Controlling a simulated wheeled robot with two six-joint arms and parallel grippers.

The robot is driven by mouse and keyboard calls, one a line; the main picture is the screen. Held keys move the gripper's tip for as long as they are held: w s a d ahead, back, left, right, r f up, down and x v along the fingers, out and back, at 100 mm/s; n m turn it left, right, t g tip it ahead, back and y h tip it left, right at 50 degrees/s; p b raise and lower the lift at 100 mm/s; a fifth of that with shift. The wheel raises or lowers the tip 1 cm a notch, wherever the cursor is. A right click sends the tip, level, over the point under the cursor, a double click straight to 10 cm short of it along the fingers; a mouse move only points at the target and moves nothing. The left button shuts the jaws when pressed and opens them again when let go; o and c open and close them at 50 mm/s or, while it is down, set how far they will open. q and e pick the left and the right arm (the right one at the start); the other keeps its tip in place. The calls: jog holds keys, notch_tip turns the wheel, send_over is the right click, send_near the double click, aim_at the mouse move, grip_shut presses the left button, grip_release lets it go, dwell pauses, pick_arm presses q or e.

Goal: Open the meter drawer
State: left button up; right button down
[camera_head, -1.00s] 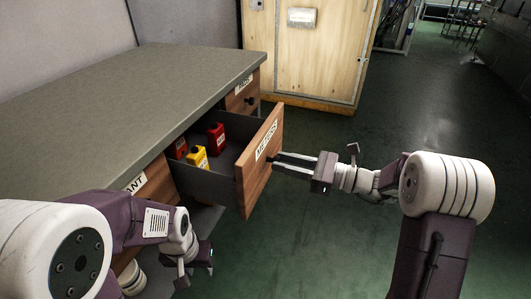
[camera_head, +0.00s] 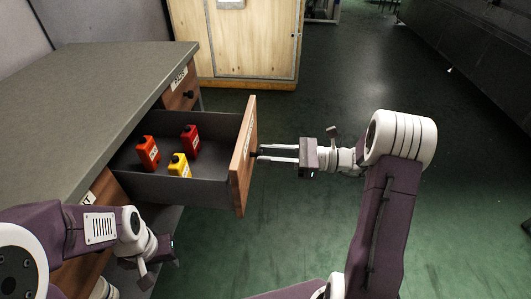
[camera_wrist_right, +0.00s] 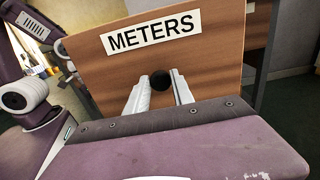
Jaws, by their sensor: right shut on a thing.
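The meter drawer (camera_head: 190,188) stands pulled out from the grey-topped bench, with its wooden front facing right. Two red meters (camera_head: 147,152) (camera_head: 190,140) and one yellow meter (camera_head: 179,166) stand inside it. In the right wrist view its front (camera_wrist_right: 205,60) carries a METERS label (camera_wrist_right: 152,31) and a round black knob (camera_wrist_right: 160,80). My right gripper (camera_head: 262,153) is at the drawer front, its fingers shut on the knob; they also show in the right wrist view (camera_wrist_right: 158,92). My left gripper (camera_head: 160,262) is low beside the bench, below the drawer; its fingers are unclear.
The grey bench top (camera_head: 80,95) is bare. Another drawer (camera_head: 180,93) labelled with a knob is closed at the far end. A wooden cabinet (camera_head: 250,40) stands behind. The green floor (camera_head: 300,220) to the right is clear.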

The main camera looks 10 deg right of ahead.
jog(key=shift+f, duration=0.1)
jog(key=c, duration=1.1)
grip_release()
jog(key=p+v, duration=0.4)
jog(key=v, duration=0.5)
